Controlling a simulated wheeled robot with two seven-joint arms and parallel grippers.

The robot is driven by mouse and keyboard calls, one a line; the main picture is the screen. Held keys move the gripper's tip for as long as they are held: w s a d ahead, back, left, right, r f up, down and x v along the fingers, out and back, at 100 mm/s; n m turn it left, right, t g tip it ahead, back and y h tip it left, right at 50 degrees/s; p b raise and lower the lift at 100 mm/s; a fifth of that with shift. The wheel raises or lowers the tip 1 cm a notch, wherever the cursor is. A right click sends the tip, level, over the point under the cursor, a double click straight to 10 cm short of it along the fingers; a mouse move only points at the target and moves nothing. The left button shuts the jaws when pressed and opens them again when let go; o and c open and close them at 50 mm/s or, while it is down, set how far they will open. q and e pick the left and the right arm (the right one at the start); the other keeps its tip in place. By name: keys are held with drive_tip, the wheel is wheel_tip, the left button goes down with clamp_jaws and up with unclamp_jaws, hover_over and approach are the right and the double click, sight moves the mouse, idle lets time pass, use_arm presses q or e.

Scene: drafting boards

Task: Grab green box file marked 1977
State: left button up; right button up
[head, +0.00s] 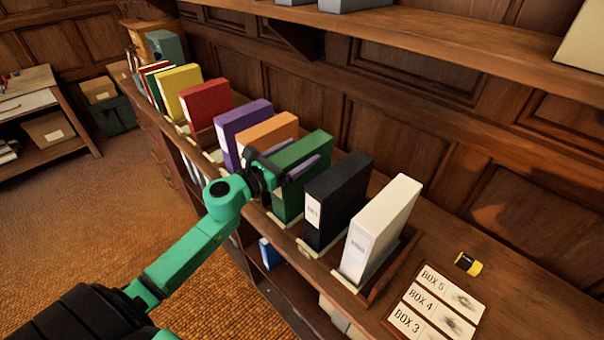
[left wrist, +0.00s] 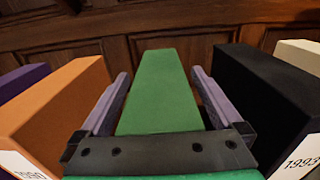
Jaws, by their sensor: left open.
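A green box file (head: 290,196) stands upright in the row on the wooden counter, between an orange file (head: 268,132) and a black file (head: 335,200). Its label is hidden behind my gripper. My left gripper (head: 284,168) is open at the top of the green file. In the left wrist view the green file (left wrist: 160,85) lies between the two purple-grey fingers, one finger on each side. A narrow gap shows at the right finger; whether the left one touches I cannot tell. My right gripper is not in view.
The black file in the left wrist view (left wrist: 262,100) is marked 1993 and stands close beside the right finger. A white file (head: 378,228) stands right of it. Purple, red and yellow files stand farther left. A shelf (head: 440,45) overhangs the back. Box cards (head: 432,303) lie at right.

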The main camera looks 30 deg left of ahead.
use_arm(q)
clamp_jaws()
drive_tip(key=shift+r, duration=0.15)
